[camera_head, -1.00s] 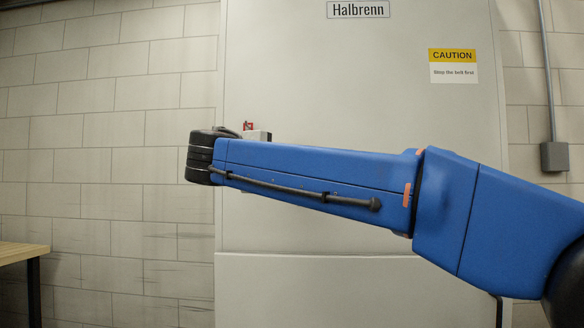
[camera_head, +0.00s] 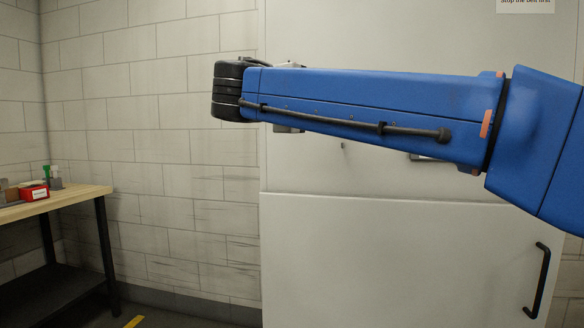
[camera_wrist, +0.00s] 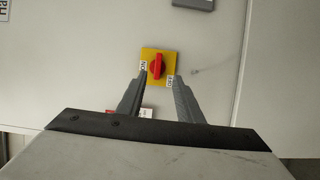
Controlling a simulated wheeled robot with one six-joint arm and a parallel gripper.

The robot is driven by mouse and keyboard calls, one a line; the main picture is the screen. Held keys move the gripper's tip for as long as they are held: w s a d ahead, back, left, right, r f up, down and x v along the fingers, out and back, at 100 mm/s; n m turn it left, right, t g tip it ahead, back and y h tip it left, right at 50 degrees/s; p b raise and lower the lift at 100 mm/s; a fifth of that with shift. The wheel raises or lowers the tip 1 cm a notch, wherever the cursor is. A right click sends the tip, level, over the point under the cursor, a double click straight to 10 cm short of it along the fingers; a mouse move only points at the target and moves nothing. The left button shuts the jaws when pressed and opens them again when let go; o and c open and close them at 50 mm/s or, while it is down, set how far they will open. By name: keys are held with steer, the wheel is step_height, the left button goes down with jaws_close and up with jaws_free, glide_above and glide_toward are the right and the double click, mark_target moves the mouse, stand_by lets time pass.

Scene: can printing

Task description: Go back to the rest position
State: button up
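My gripper (camera_wrist: 160,76) shows in the wrist view with its two grey fingers apart and nothing between them. Past the fingertips is a red rotary switch (camera_wrist: 157,66) on a yellow square plate, mounted on the pale cabinet (camera_wrist: 80,60). White labels, partly covered by the fingertips, sit at its lower corners. Whether the fingers touch the switch is hard to tell. In the head view my blue arm reaches leftward across the cabinet (camera_head: 400,240), and my gripper is mostly hidden behind it.
A wooden-topped bench (camera_head: 60,204) with dark legs stands at the left. It bears a red box (camera_head: 35,192) and small bottles. A black handle (camera_head: 537,280) is on the cabinet's lower right. A block wall is behind; some floor shows at lower left.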

steer(key=s+d+f+m+g+y, duration=0.1)
steer(key=s+d+f+g+y, duration=0.1)
steer(key=s+d+f, duration=0.5)
steer(key=d+f+m+g+y, duration=0.15)
steer(key=d+f, duration=0.25)
steer(key=f, duration=0.7)
steer(key=s+d+f+g+y, duration=0.1)
steer(key=s+d+f+g, duration=0.25)
steer(key=d+f, duration=0.4)
steer(key=s+a+f+m+g+y, duration=0.1)
steer(key=s+f+m+y, duration=0.2)
steer(key=s+f, duration=0.6)
steer(key=s+a+f+m+y, duration=0.1)
steer(key=s+f+m+y, duration=0.3)
steer(key=s+f, duration=0.6)
step_height(320, 180, down, 8)
steer(key=shift+s+a+f+g, duration=0.15)
steer(key=shift+s+a+g, duration=0.1)
steer(key=shift+g, duration=0.15)
